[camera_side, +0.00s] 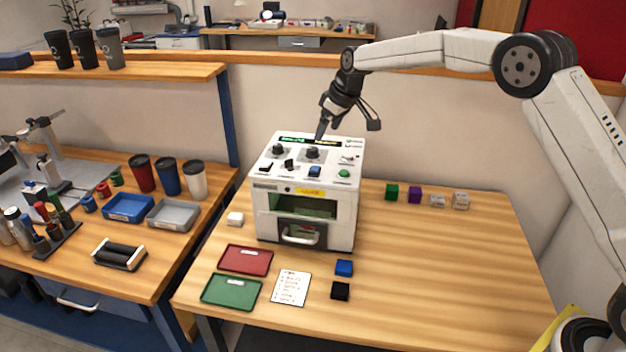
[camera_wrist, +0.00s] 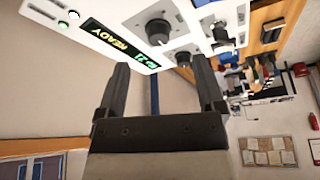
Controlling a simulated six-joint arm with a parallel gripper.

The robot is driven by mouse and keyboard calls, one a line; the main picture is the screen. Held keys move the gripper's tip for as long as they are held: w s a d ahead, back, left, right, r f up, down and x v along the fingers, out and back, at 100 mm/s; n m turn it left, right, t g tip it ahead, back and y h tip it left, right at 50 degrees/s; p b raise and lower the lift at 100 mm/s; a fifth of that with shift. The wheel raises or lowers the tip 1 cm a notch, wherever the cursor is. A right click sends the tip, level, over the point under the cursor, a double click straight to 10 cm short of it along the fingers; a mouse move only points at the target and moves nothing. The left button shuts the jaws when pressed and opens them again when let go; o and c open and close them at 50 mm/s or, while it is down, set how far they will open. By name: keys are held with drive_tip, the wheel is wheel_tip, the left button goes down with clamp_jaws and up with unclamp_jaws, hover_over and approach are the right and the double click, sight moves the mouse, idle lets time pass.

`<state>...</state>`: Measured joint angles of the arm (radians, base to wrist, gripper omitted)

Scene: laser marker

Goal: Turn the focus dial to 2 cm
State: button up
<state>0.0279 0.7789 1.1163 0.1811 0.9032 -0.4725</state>
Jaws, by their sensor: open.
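The white laser marker (camera_side: 305,195) stands on the wooden table. Its top panel has two black round dials, a left dial (camera_side: 278,149) and a right dial (camera_side: 312,153). Their labels are too small to read, so I cannot tell which is the focus dial or its setting. My gripper (camera_side: 320,132) is tilted above the rear of the panel, close to the right dial. In the wrist view the gripper (camera_wrist: 162,80) is open and empty. A large dial (camera_wrist: 157,30) shows ahead between the fingers, and another dial (camera_wrist: 183,58) lies near the right finger.
A lit display (camera_wrist: 120,43) reads READY. The panel also holds a blue button (camera_side: 315,171), a green button (camera_side: 344,173) and black switches. Trays, a paper card (camera_side: 291,288) and small blocks lie around the machine. The table's right side is clear.

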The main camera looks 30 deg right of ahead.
sight(313, 148)
drive_tip(key=shift+w+r+n, duration=0.15)
drive_tip(key=shift+w+n, duration=0.15)
drive_tip(key=shift+w, duration=0.55)
drive_tip(key=shift+x, duration=3.9)
drive_tip(key=shift+a, duration=0.1)
clamp_jaws()
